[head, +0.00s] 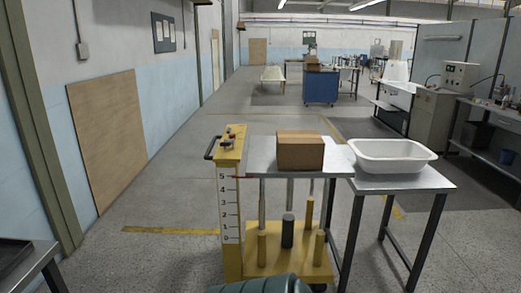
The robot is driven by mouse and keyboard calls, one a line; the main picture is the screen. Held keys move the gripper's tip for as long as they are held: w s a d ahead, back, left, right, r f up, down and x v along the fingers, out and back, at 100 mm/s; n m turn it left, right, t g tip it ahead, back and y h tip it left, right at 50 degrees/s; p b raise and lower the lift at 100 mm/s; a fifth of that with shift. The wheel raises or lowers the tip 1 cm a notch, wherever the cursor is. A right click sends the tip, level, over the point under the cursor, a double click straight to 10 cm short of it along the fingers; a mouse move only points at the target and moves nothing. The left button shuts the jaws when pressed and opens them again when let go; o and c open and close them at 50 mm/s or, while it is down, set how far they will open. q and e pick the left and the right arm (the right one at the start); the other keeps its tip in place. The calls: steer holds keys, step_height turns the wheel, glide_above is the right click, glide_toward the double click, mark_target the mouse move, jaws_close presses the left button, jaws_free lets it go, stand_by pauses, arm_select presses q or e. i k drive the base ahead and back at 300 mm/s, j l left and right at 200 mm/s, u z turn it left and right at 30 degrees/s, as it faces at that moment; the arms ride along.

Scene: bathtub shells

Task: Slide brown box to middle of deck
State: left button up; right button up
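A closed brown box (300,152) sits upright on the grey metal deck (262,163) of a yellow lift cart. Bare deck shows on both sides of the box and in a narrow strip in front of it. The deck behind the box is mostly hidden. A white tub shell (392,157) stands on a metal table (420,181) to the right of the deck, apart from the box. Neither of my grippers is in view.
The cart's yellow column (230,195) with a number scale and a dark handle rises at the deck's left. Yellow and dark posts stand on its base (285,262). The table adjoins the deck's right edge. Open floor (150,195) lies to the left.

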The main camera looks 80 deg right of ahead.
mark_target(296, 150)
steer(key=z, duration=3.05)
